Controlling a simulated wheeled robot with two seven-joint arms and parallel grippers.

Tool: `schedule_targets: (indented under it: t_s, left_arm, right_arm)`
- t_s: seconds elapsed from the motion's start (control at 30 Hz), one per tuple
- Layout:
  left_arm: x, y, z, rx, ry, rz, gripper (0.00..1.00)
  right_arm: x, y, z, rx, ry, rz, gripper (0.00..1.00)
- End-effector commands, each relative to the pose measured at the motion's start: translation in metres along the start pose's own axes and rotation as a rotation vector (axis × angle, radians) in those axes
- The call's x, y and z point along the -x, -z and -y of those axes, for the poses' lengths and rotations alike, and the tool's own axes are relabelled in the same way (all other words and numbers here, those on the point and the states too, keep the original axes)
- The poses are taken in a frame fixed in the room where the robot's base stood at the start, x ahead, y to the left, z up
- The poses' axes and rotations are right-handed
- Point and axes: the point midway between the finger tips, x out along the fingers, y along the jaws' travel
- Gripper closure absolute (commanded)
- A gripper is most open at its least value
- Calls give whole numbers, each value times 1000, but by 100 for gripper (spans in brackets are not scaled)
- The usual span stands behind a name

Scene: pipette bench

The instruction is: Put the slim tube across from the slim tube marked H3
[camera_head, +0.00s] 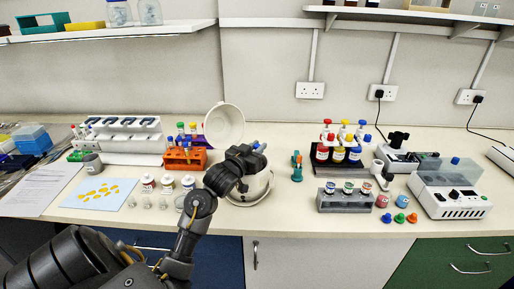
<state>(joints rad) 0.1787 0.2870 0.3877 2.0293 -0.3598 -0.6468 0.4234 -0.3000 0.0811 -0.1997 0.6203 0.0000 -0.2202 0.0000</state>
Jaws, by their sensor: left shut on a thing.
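A white round centrifuge (256,187) stands on the bench in the middle, with its round lid (224,125) tilted open behind it on the left. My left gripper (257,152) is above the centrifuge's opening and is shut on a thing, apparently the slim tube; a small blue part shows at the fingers. My arm and gripper hide most of the centrifuge's inside, so the slim tube marked H3 cannot be made out. My right gripper is not in view.
An orange rack (185,160) with capped tubes stands left of the centrifuge. Several small bottles stand in front of that rack. A small teal and orange item (296,166), a bottle rack (344,201) and a white device (447,190) are to the right. Some bench just right of the centrifuge is clear.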

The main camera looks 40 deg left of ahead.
Motion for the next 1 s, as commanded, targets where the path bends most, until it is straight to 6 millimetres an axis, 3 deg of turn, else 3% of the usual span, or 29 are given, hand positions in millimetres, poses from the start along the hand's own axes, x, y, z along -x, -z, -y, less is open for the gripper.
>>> schedule_targets:
  t_s: [1.0]
  left_arm:
    - [0, -25, 0, 0, 0, 0, 100]
  right_arm:
    - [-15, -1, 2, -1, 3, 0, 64]
